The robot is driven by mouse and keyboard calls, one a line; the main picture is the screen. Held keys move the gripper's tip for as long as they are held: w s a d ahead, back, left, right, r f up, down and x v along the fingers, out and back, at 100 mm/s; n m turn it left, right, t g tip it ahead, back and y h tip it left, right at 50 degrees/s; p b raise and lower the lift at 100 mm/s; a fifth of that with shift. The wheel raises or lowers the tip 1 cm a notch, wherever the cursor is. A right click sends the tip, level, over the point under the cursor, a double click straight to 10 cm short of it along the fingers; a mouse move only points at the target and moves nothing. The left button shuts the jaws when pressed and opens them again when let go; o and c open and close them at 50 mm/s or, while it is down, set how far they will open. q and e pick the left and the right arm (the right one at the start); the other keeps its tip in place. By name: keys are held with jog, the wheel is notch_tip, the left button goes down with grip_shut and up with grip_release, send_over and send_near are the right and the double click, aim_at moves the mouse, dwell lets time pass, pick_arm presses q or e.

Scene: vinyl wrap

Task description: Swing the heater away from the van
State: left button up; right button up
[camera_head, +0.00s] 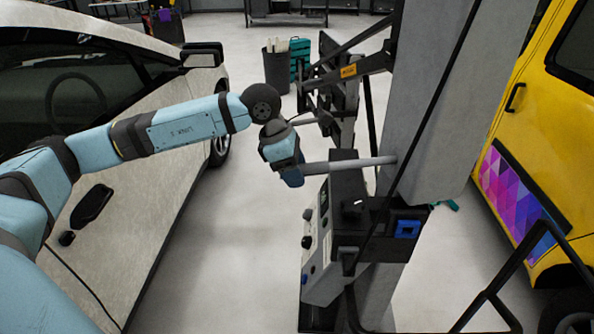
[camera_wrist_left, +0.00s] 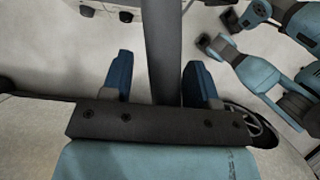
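The heater stand has a thick grey column (camera_head: 428,100), a black control box (camera_head: 350,215) and a grey horizontal handle bar (camera_head: 350,165). My left gripper (camera_head: 292,176) is at the left end of this bar. In the left wrist view the bar (camera_wrist_left: 162,45) passes between the two blue fingers of my left gripper (camera_wrist_left: 162,80). The fingers are apart, with a visible gap on the bar's left side. A yellow van (camera_head: 545,85) with a purple-blue patterned panel stands right of the column. My right gripper cannot be made out.
A pale vehicle (camera_head: 130,180) stands close on the left, beneath my left arm. Black frame arms (camera_head: 345,90) reach up behind the handle. A dark bin (camera_head: 276,72) and a teal crate (camera_head: 300,58) stand farther back. The floor (camera_head: 235,240) between the pale vehicle and the heater is clear.

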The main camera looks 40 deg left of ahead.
pick_arm(q)
jog(key=shift+o, duration=0.9)
jog(key=shift+a, duration=0.25)
jog(key=shift+d, duration=0.1)
jog(key=shift+r, duration=0.35)
jog(key=p+v, duration=0.3)
jog(key=v, duration=0.6)
jog(key=shift+s, duration=0.1)
